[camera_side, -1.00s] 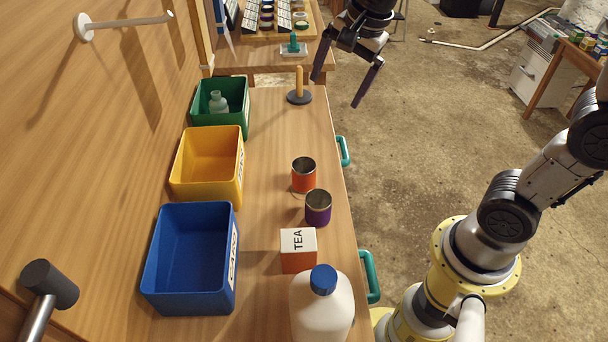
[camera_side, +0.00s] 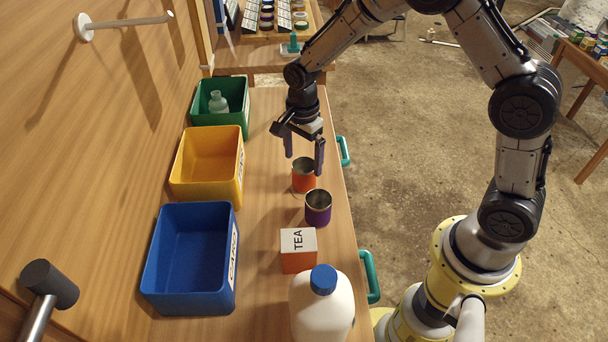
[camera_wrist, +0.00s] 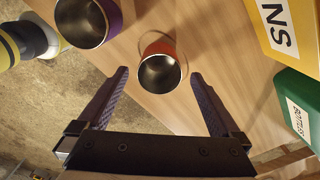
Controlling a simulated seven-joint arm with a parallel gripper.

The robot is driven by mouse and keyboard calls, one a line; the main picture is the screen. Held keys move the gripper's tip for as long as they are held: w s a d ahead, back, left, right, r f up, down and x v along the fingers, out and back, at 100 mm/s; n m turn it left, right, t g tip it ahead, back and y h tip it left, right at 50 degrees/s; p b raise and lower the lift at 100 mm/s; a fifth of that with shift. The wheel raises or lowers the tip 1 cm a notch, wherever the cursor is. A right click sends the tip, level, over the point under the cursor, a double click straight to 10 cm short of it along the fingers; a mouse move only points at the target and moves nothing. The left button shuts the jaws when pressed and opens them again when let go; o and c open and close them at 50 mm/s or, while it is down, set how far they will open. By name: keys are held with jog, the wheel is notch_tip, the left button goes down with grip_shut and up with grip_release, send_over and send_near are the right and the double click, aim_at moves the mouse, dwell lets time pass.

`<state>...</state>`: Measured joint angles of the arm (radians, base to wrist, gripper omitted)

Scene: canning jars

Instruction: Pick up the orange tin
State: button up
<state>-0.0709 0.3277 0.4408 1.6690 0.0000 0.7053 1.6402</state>
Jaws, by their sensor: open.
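The orange tin (camera_side: 304,178) stands upright and open-topped on the wooden bench. In the wrist view the orange tin (camera_wrist: 160,68) shows its dark empty inside, ahead of and between the lines of my two fingers. My gripper (camera_side: 304,165) is open and points down, just above and behind the orange tin, with one fingertip overlapping its rim in the side view. My gripper (camera_wrist: 162,80) holds nothing in the wrist view. I see no contact with the tin.
A purple tin (camera_side: 318,208) stands close in front of the orange one. A TEA box (camera_side: 298,262) and a white jug (camera_side: 322,310) stand nearer. Green (camera_side: 245,125), yellow (camera_side: 205,195) and blue (camera_side: 188,308) bins line the left. Bare bench lies between bins and tins.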

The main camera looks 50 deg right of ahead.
jog(key=shift+d+f, duration=0.2)
jog(key=shift+f, duration=3.05)
jog(key=c, duration=1.3)
jog(key=shift+r, duration=0.1)
